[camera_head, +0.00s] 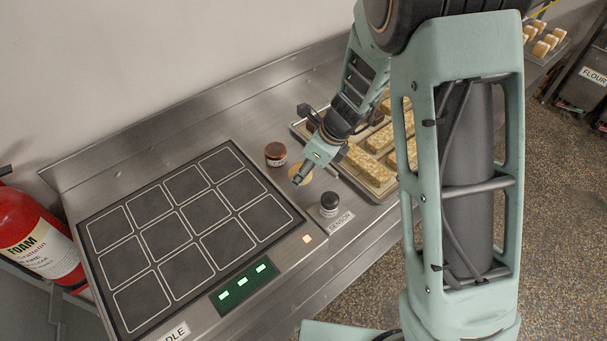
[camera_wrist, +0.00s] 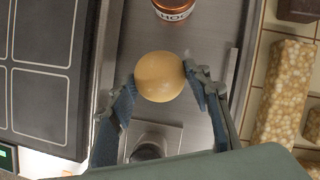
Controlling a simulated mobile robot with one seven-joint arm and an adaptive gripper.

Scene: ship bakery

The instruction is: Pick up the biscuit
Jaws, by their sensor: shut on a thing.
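The biscuit (camera_wrist: 159,77) is a round, pale golden-tan disc. In the wrist view it sits between the two fingertips of my gripper (camera_wrist: 157,85), which are shut on it at its left and right sides. In the head view my gripper (camera_head: 300,174) is over the steel counter beside the griddle, and a tan edge of the biscuit (camera_head: 306,178) shows by the fingers. I cannot tell whether the biscuit touches the counter.
A tray (camera_head: 349,178) of oat bars lies to the right. The griddle (camera_head: 190,225) with marked squares is at left. A red foam extinguisher (camera_head: 38,240) stands at far left.

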